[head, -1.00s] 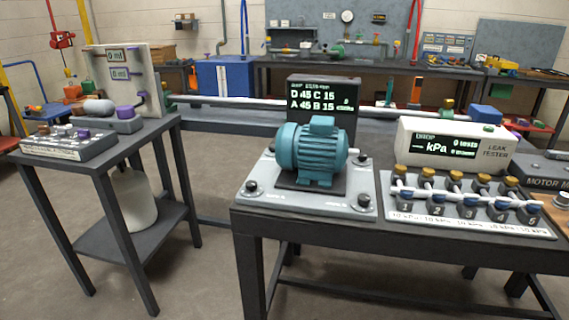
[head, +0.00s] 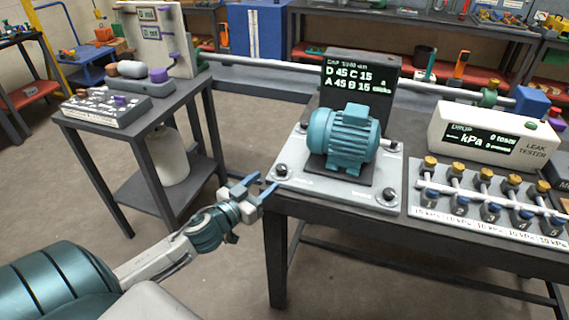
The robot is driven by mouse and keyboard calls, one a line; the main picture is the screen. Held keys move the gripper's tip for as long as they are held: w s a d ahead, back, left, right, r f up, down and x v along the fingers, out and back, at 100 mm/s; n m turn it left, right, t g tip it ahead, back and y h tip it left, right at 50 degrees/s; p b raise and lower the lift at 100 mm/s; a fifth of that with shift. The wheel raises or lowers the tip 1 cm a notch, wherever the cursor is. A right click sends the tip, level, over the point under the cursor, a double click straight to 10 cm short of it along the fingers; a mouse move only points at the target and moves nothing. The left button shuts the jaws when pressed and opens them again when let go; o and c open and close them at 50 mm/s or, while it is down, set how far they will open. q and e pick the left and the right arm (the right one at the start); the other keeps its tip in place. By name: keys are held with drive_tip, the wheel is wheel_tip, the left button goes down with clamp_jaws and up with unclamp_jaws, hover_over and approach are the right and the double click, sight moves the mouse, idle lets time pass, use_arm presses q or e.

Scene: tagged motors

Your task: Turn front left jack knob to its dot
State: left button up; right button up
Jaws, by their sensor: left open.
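The front left jack knob (head: 282,171) is a small dark knob on the left front corner of a light grey base plate (head: 330,187). Its dot is too small to make out. A teal motor (head: 343,137) sits on a dark pad in the middle of the plate. My left gripper (head: 264,184) is open and empty, just left of the knob near the table's corner, with its fingers pointing towards it. I cannot tell whether a finger touches the plate. My right gripper is not in view.
Another dark knob (head: 389,194) stands at the plate's front right corner. A black display (head: 360,75) stands behind the motor. The leak tester (head: 485,134) and a valve row are to the right. A side table (head: 140,118) stands left, with open floor between.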

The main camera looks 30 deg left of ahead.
sight(278, 171)
use_arm(q)
drive_tip(key=shift+w+r, duration=0.1)
drive_tip(key=shift+w, duration=0.8)
drive_tip(key=w, duration=0.4)
drive_tip(key=shift+w+d, duration=0.15)
drive_tip(key=shift+d, duration=0.1)
drive_tip(key=shift+w+d, duration=0.1)
drive_tip(key=shift+w, duration=0.9)
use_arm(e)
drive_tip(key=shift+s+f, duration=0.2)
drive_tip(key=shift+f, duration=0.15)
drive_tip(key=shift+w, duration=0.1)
use_arm(q)
drive_tip(key=c, duration=0.9)
